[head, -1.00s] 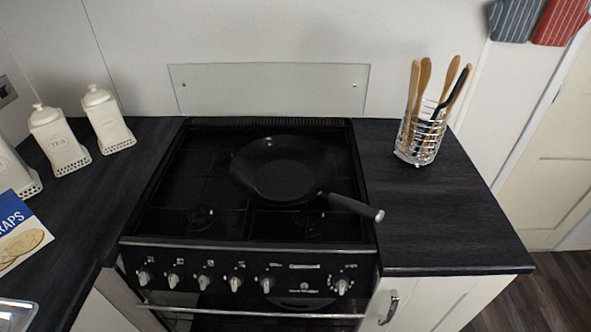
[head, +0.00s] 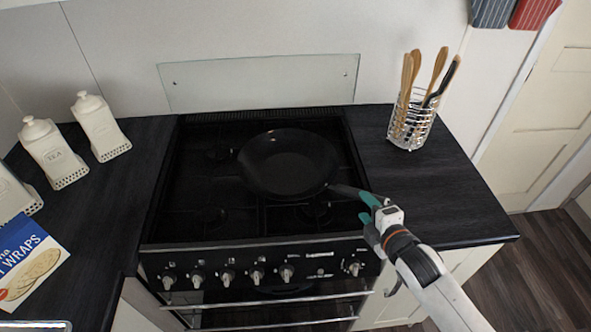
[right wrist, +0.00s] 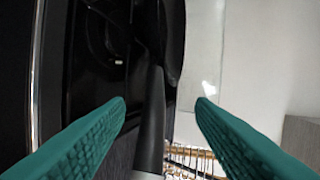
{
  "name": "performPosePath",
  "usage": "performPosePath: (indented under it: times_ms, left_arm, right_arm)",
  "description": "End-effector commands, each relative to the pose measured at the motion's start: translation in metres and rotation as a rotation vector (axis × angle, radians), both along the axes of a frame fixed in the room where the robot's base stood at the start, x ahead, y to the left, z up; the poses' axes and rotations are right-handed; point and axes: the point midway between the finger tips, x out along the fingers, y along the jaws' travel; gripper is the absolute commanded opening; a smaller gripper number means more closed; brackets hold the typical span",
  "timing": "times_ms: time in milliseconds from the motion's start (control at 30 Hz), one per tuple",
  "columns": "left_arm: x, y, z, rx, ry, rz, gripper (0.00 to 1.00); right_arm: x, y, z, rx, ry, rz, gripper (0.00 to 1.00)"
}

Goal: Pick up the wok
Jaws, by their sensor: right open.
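The black wok (head: 288,163) sits on the stove top (head: 190,222), with its handle (head: 350,191) pointing to the front right. My right gripper (head: 372,208) is at the end of the handle in the head view and partly covers it. In the right wrist view the two green fingers of the right gripper (right wrist: 160,108) are spread apart. The wok's handle (right wrist: 152,125) runs into the space between them, nearer the left finger, with no clear contact. Part of the wok's body (right wrist: 172,45) shows at the top. My left gripper is not in view.
A wire utensil holder (head: 411,125) with wooden tools stands on the right counter (head: 445,195). White canisters (head: 55,152) and a wraps packet (head: 30,262) are on the left counter. A glass splashback (head: 260,83) stands behind the stove. Knobs (head: 228,277) line the stove front.

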Motion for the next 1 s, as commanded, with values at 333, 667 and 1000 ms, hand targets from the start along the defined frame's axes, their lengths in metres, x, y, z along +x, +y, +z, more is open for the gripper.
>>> performPosePath:
  times_ms: [333,667,1000]
  left_arm:
    - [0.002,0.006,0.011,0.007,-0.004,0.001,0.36]
    - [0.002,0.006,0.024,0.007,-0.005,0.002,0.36]
    - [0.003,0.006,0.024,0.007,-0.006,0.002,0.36]
  right_arm:
    - [0.031,0.009,-0.012,0.004,0.003,-0.002,0.5]
    - [0.067,0.021,-0.029,0.004,0.003,-0.002,0.5]
    - [0.072,0.022,-0.033,0.003,0.003,0.0,0.48]
